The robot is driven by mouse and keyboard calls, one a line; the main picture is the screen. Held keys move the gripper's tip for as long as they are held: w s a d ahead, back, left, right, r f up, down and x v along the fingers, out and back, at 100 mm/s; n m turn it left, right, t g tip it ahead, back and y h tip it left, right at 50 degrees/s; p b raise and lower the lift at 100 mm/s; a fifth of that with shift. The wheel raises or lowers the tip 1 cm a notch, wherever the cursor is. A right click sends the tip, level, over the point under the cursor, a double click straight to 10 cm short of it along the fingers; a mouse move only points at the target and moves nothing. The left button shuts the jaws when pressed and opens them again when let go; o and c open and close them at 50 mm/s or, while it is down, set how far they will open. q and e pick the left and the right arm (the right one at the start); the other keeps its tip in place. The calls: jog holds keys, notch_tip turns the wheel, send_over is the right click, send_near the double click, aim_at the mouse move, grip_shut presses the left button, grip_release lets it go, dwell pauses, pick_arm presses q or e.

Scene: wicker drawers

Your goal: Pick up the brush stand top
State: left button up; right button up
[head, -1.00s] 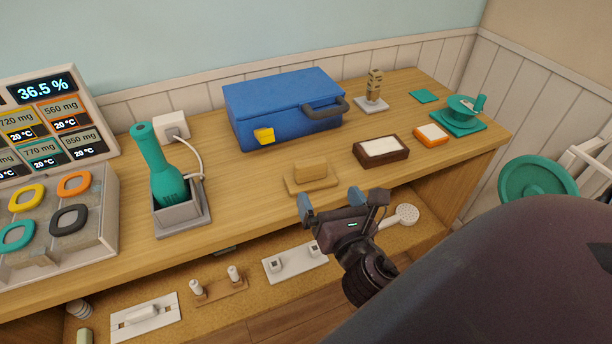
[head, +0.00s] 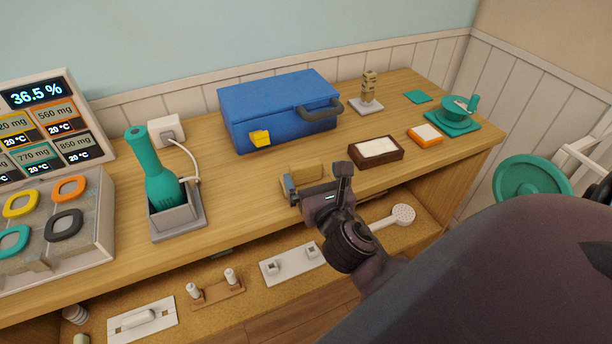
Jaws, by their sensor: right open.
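I cannot tell for sure which thing is the brush stand top. A small tan block on a flat tan base (head: 303,176) sits near the front edge of the wooden counter, partly hidden by my right gripper. My right gripper (head: 318,182) is open, its two fingers spread left and right in front of the tan block. I cannot tell whether it touches the block. A teal long-necked piece (head: 160,178) stands upright in a grey square holder (head: 178,221) at the left. My left gripper is out of view.
A blue case (head: 277,108) stands behind the tan block. A dark-framed white pad (head: 375,149) lies to its right. A grey panel with coloured rings (head: 60,245) is at the left. A lower shelf (head: 250,300) holds several small fittings. The counter between the grey holder and tan block is clear.

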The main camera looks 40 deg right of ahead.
aim_at(308, 168)
jog(key=shift+x, duration=2.25)
jog(key=shift+a, duration=0.15)
jog(key=shift+c, duration=0.3)
jog(key=c, duration=0.9)
